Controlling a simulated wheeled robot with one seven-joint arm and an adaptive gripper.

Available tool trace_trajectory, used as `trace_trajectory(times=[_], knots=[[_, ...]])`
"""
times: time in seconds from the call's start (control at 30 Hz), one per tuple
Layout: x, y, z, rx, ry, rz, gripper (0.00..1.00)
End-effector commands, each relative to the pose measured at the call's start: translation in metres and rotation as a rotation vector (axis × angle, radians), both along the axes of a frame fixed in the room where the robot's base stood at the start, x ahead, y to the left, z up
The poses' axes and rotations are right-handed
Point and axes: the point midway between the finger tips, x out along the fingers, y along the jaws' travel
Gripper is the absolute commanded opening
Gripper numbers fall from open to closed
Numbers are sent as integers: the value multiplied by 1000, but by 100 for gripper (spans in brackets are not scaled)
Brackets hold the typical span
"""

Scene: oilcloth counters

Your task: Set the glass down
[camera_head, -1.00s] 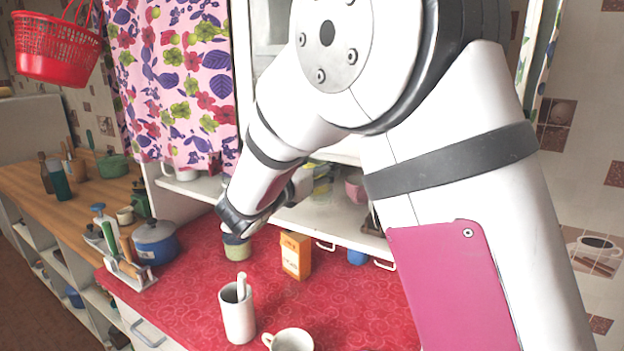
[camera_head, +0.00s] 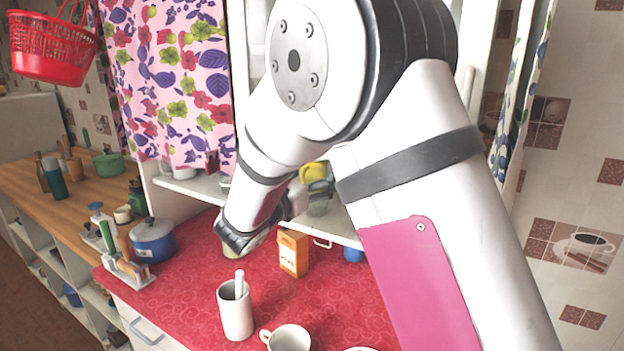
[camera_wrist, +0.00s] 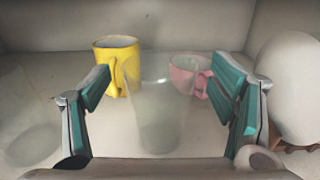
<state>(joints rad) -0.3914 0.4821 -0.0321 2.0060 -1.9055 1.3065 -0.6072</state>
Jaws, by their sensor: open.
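A clear glass (camera_wrist: 160,120) stands upright on a pale shelf (camera_wrist: 215,135) in the wrist view. My gripper (camera_wrist: 163,88) is open around it, with one teal-padded finger on each side and a visible gap to the glass on both sides. A yellow mug (camera_wrist: 117,62) stands just behind the glass to the left, and a pink cup (camera_wrist: 188,74) behind it to the right. In the head view my arm hides the gripper; a greenish glass shape shows beside my arm below the yellow mug (camera_head: 314,171).
Another clear glass (camera_wrist: 30,135) is at the wrist view's left, and a large white rounded object (camera_wrist: 288,90) at its right. On the red counter (camera_head: 190,300) are an orange box (camera_head: 293,253), a white holder (camera_head: 235,312), a mug (camera_head: 288,338) and a blue pot (camera_head: 153,243).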

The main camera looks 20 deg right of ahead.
Motion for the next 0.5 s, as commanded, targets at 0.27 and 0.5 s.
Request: trace_trajectory(times=[0.27, 0.5], knots=[[-11, 13, 3, 1, -1, 4, 78], [-46, 48, 3, 1, -1, 4, 78]])
